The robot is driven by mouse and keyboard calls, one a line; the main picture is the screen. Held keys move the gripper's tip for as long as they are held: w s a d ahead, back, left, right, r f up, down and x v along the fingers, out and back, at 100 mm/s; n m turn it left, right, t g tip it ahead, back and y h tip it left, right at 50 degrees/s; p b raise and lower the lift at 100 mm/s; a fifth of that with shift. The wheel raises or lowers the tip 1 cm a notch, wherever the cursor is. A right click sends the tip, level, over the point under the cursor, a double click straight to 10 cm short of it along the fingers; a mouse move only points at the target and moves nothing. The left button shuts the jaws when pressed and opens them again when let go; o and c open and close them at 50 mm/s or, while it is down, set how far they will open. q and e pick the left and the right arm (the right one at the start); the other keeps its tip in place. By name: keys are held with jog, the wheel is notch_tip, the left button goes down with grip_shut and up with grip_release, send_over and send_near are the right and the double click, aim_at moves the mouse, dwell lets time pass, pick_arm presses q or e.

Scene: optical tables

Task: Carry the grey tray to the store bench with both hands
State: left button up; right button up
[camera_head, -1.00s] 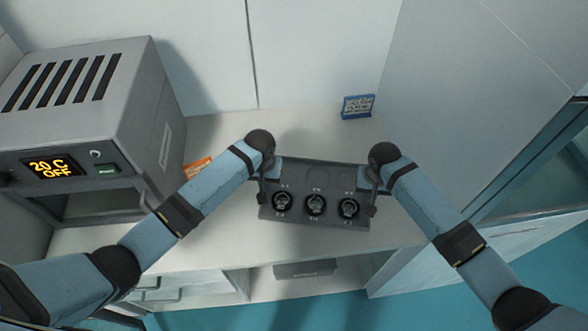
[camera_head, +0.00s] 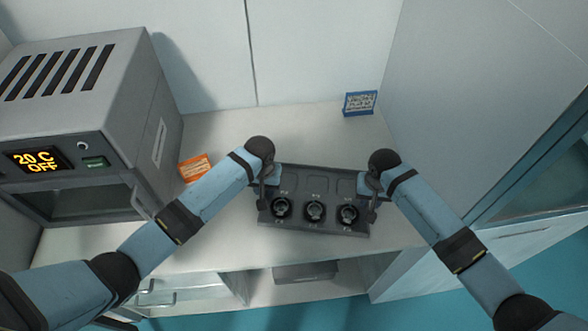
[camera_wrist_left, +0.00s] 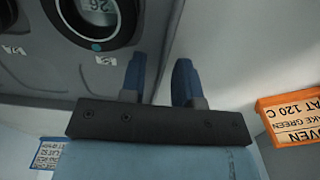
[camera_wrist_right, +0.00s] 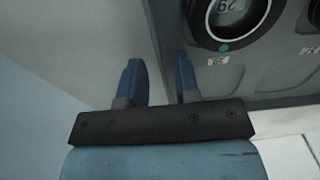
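The grey tray (camera_head: 312,227) is over the white bench top in the head view, roughly level. Three round black pieces (camera_head: 315,211) with pale labels sit in its front row; the back row of recesses looks empty. My left gripper (camera_head: 268,181) is at the tray's left end. In the left wrist view its blue fingers (camera_wrist_left: 162,82) stand on either side of the tray's end wall. My right gripper (camera_head: 371,187) is at the right end, and its fingers (camera_wrist_right: 160,82) straddle that wall likewise. I cannot tell the exact gap under the tray.
A grey oven (camera_head: 95,90) reading 20 C OFF stands on the left. The bench top (camera_head: 225,130) is clear behind the tray. A tall pale panel (camera_head: 465,110) bounds the right.

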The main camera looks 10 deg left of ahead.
pick_arm(q)
jog(key=shift+r, duration=0.1)
pick_arm(e)
jog(key=shift+r, duration=0.2)
pick_arm(q)
notch_tip(320, 180, up, 12)
pick_arm(e)
notch_tip(320, 180, up, 12)
jog(key=shift+f, duration=0.15)
dwell(0.5)
dwell(0.4)
